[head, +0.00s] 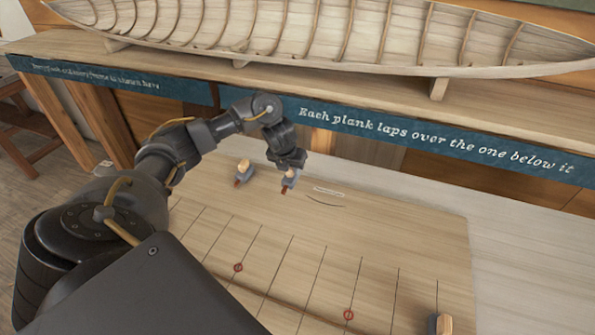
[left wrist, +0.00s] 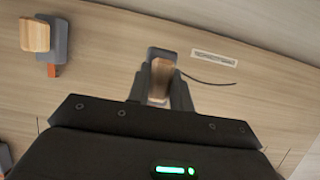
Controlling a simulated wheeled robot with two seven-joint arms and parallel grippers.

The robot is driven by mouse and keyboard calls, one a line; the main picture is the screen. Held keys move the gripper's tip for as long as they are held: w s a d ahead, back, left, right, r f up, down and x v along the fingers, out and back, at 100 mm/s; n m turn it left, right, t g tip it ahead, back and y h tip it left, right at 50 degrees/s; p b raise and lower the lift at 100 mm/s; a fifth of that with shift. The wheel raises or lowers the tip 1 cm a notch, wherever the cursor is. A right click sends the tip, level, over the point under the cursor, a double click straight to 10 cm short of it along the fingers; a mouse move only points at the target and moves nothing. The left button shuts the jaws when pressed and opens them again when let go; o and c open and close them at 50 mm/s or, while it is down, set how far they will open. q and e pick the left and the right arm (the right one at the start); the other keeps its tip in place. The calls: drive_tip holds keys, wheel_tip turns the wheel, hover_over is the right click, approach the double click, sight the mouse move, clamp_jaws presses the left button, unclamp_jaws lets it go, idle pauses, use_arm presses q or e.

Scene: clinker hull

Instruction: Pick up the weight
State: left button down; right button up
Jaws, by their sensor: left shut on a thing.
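A weight (head: 289,181) with a grey body, wooden top and orange tip is at the far part of the pale wooden board (head: 400,245). My left gripper (head: 290,168) reaches down over it and is shut on its wooden top. In the left wrist view the wooden top (left wrist: 160,80) sits between the fingers, and part of the grey body (left wrist: 161,53) shows beyond. I cannot tell whether the weight is clear of the board. A second similar weight (head: 243,171) stands to its left; it also shows in the left wrist view (left wrist: 37,36). My right gripper is out of view.
Another weight (head: 444,324) is at the board's near right. A thin dark curved strip (head: 324,202) and a small pale label (head: 328,191) lie right of the gripper. Red rings (head: 238,267) and dark lines mark the board. A shelf with a wooden hull (head: 330,40) runs behind.

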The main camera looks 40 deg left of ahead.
use_arm(q)
drive_tip(key=s+a+r, duration=0.3)
drive_tip(key=s+r, duration=0.4)
drive_tip(key=s, duration=0.4)
drive_tip(key=shift+a+b, duration=0.2)
drive_tip(key=shift+b, duration=0.2)
drive_tip(key=shift+w, duration=0.1)
